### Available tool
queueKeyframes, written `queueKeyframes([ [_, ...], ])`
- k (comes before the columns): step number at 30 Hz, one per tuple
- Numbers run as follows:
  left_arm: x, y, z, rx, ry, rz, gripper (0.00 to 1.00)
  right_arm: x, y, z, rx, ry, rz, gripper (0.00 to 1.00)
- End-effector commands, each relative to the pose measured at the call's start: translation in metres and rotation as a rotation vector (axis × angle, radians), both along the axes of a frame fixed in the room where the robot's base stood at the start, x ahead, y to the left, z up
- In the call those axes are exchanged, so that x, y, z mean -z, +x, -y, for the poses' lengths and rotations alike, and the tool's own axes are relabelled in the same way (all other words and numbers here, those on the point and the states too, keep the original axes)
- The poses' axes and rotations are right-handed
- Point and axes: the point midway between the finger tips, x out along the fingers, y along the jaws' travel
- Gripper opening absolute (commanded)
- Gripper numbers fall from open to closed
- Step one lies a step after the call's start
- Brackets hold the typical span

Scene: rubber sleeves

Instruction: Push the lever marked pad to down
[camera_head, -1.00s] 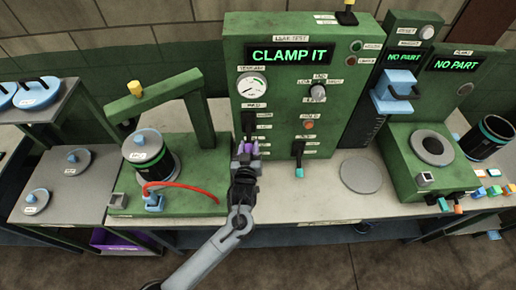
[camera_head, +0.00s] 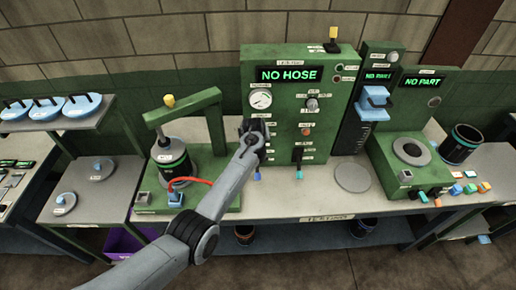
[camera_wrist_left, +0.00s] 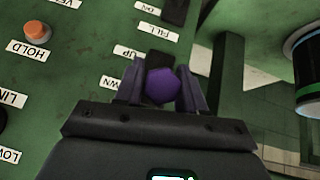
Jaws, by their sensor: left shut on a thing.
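My left gripper (camera_head: 255,128) is at the left part of the green test panel (camera_head: 283,72), just below the gauge (camera_head: 261,99). In the left wrist view, its fingers (camera_wrist_left: 162,85) are shut on a purple lever knob (camera_wrist_left: 161,88), one finger on each side. Labels reading UP (camera_wrist_left: 124,52) and DOWN (camera_wrist_left: 112,82) are beside it, with FILL (camera_wrist_left: 158,32) nearby. I cannot read a pad label. A blue lever tip (camera_head: 257,175) shows below the gripper, and a teal-tipped lever (camera_head: 299,174) to the right. My right gripper is not in view.
The panel display (camera_head: 290,74) reads NO HOSE. A green clamp stand (camera_head: 215,130) with a dark canister (camera_head: 172,160) and a red hose (camera_head: 190,181) stands left of my arm. A grey disc (camera_head: 352,177) lies on the bench to the right.

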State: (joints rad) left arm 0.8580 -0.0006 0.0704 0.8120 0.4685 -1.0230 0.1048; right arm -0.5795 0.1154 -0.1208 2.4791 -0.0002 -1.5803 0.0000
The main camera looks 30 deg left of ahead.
Motion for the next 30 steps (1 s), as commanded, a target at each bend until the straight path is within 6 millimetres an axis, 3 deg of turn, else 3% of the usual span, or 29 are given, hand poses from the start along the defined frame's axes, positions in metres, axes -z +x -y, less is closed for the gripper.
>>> queueKeyframes([
  [24,-0.0033,0.0085,0.0083,0.012,-0.051,-0.091,0.0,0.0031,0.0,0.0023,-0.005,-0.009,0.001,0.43],
  [25,-0.0033,0.0085,0.0083,0.012,-0.051,-0.091,0.42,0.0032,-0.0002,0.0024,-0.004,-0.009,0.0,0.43],
  [28,-0.0037,0.0087,0.0083,0.012,-0.051,-0.09,0.58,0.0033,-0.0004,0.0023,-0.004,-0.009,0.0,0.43],
  [30,-0.0042,0.0089,0.0085,0.012,-0.051,-0.09,0.61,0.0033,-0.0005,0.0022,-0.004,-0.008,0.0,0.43],
])
